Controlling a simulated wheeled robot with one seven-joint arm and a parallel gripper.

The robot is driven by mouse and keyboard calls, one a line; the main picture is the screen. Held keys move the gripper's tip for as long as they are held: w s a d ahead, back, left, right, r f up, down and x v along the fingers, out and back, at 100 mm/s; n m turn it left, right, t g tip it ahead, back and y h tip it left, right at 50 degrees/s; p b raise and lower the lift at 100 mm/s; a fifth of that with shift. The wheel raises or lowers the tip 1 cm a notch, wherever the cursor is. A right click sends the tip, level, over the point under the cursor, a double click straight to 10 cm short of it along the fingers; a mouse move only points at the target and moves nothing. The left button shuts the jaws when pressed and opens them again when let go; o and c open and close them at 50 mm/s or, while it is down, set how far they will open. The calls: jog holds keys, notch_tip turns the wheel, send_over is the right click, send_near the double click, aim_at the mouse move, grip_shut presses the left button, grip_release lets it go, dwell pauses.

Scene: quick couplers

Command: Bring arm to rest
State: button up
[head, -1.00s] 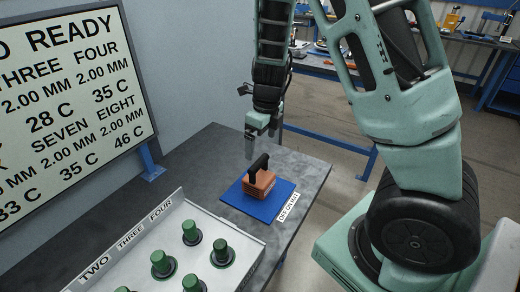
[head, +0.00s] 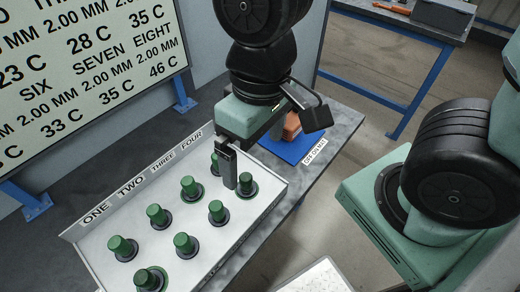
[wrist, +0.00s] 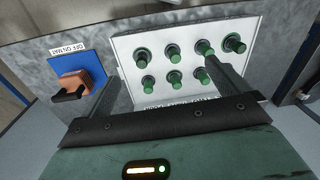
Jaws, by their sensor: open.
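My gripper (head: 228,168) hangs over the far right part of the white coupler panel (head: 110,262), with its fingers pointing down. In the wrist view my gripper (wrist: 162,72) has its two fingers spread wide apart with nothing held between them. Several green couplers (head: 157,216) stand upright in two rows on the panel. One finger overlaps a coupler in both views; I cannot tell whether it touches.
An orange block (wrist: 80,80) with a black handle sits on the blue mat (wrist: 73,62), partly hidden behind my gripper in the head view. A lettered board (head: 90,80) stands behind the table (head: 345,125). A blue-legged bench (head: 400,105) is at the back right.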

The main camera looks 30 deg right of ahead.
jog(key=n, duration=0.1)
jog(key=s+n, duration=0.1)
jog(key=shift+s+a+r+n, duration=0.1)
jog(key=shift+s+n, duration=0.2)
jog(key=shift+n, duration=0.1)
dwell(0.9)
